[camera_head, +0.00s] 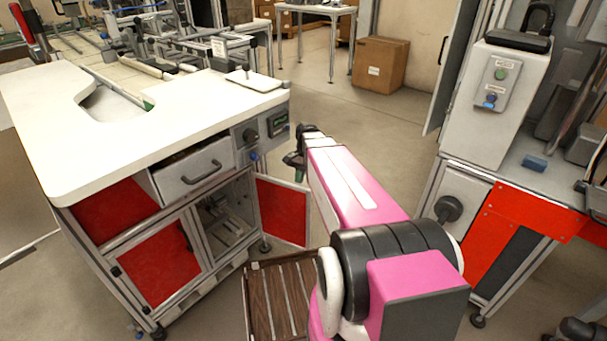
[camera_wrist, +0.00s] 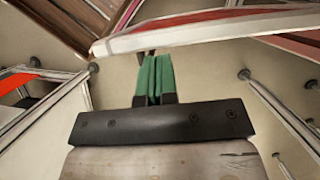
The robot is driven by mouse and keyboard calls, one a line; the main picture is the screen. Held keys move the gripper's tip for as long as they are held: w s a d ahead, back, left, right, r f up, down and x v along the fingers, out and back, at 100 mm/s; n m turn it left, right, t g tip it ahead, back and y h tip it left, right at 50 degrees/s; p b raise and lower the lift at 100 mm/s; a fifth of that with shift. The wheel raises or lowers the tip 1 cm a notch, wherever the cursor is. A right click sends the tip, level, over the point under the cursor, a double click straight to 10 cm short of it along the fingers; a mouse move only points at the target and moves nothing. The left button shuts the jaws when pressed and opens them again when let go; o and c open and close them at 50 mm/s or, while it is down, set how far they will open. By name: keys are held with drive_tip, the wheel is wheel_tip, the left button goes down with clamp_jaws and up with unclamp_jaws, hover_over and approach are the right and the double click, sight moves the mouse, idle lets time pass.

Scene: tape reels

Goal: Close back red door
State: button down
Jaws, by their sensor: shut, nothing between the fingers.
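The back red door (camera_head: 283,210) stands open on the right side of the white workbench cabinet, showing the inside (camera_head: 225,220). The front red door (camera_head: 153,274) looks shut.
The drawer (camera_head: 190,175) above the doors sticks out a little. A brown slatted platform (camera_head: 277,295) lies on the floor beside the cabinet. A grey machine with red panels (camera_head: 500,235) stands on the right. A cardboard box (camera_head: 380,65) sits behind, with open floor before it.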

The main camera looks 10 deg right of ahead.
sight(293, 186)
drive_tip(key=shift+s+a, duration=0.1)
drive_tip(key=shift+s, duration=0.05)
drive_tip(key=shift+m, duration=0.8)
drive_tip(key=s+a, duration=0.3)
drive_tip(key=s, duration=0.1)
drive_tip(key=shift+a, duration=0.3)
drive_tip(key=shift+d+r, duration=0.1)
